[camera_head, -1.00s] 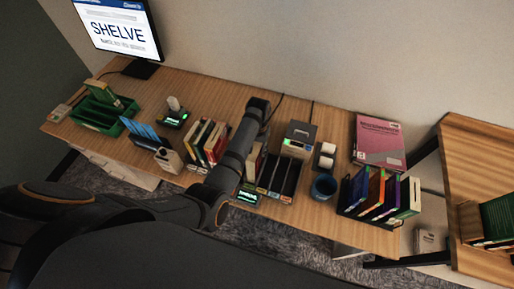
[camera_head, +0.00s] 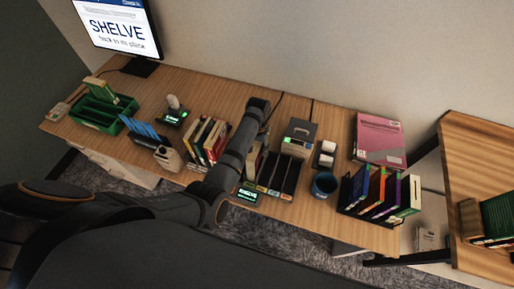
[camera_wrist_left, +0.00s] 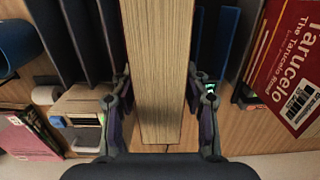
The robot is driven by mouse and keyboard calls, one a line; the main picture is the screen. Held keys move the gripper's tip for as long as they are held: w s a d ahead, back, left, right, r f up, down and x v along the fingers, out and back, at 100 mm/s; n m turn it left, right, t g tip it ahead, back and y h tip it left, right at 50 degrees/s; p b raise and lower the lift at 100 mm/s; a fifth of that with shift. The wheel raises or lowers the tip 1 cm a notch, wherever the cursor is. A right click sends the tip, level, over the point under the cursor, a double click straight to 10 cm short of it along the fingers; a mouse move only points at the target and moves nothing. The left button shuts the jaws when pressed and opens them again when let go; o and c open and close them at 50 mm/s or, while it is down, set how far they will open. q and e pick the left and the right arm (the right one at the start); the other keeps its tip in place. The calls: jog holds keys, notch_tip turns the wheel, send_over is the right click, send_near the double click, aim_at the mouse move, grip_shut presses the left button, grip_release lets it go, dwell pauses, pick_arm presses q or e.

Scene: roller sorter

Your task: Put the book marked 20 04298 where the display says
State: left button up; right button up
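The monitor (camera_head: 118,27) at the back left reads "SHELVE" with "back to its place" below. My left arm reaches over the desk, and its gripper is mostly hidden behind the wrist in the head view. In the left wrist view my left gripper (camera_wrist_left: 160,88) has a finger against each side of a thick book (camera_wrist_left: 158,45), its tan page edge facing the camera. A pale book shows at the sorter's left side (camera_head: 255,160), partly behind my arm. I cannot read 20 04298 on any book. My right gripper is not in view.
The dark slotted sorter (camera_head: 283,176) has empty slots right of the arm. A blue cup (camera_head: 324,186), coloured books (camera_head: 380,190) and a pink book (camera_head: 380,137) lie further right. Several books (camera_head: 208,138) and a green crate (camera_head: 98,117) stand left. A red book (camera_wrist_left: 295,65) shows beside the gripper.

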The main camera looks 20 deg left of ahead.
pick_arm(q)
jog(key=shift+o, duration=1)
jog(key=r, duration=1.2)
jog(key=shift+w, duration=0.25)
